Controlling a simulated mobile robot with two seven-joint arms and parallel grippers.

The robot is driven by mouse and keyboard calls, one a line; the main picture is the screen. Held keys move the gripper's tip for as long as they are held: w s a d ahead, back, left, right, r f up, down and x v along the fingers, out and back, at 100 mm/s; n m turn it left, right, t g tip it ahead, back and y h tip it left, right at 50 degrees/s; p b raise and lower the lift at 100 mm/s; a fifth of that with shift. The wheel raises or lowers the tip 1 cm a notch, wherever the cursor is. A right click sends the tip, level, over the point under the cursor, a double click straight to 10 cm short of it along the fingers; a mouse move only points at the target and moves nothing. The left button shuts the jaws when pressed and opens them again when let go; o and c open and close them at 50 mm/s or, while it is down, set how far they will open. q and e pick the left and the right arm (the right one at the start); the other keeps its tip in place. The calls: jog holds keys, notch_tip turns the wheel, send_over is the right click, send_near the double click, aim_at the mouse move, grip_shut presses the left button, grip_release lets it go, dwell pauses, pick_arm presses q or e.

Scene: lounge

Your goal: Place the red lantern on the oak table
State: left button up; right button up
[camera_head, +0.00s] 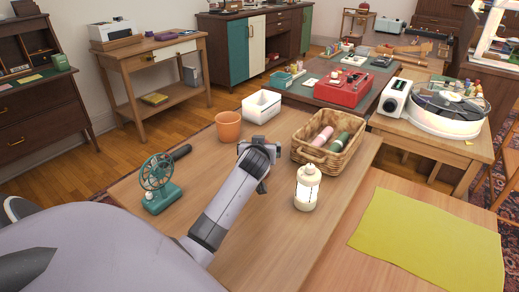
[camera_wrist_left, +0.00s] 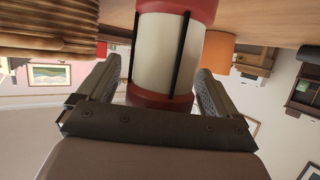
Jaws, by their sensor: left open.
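A red lantern (camera_wrist_left: 165,50) with a cream body and dark bars stands between the two fingers of my left gripper (camera_wrist_left: 157,78) in the left wrist view, which is upside down. The fingers are open, one on each side of it. In the head view my left gripper (camera_head: 258,146) is between the terracotta pot and the wicker basket, and hides the red lantern. I cannot tell which wooden table is the oak one. My right gripper is not in view.
A green fan (camera_head: 160,185), the terracotta pot (camera_head: 228,126), a white bin (camera_head: 262,104) and the wicker basket (camera_head: 330,142) with rolled items surround the gripper. A yellow cloth (camera_head: 430,240) lies on a wooden surface at right.

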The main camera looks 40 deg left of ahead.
pick_arm(q)
jog(key=p+v, duration=0.1)
jog(key=v, duration=1.1)
jog(key=shift+p, duration=0.3)
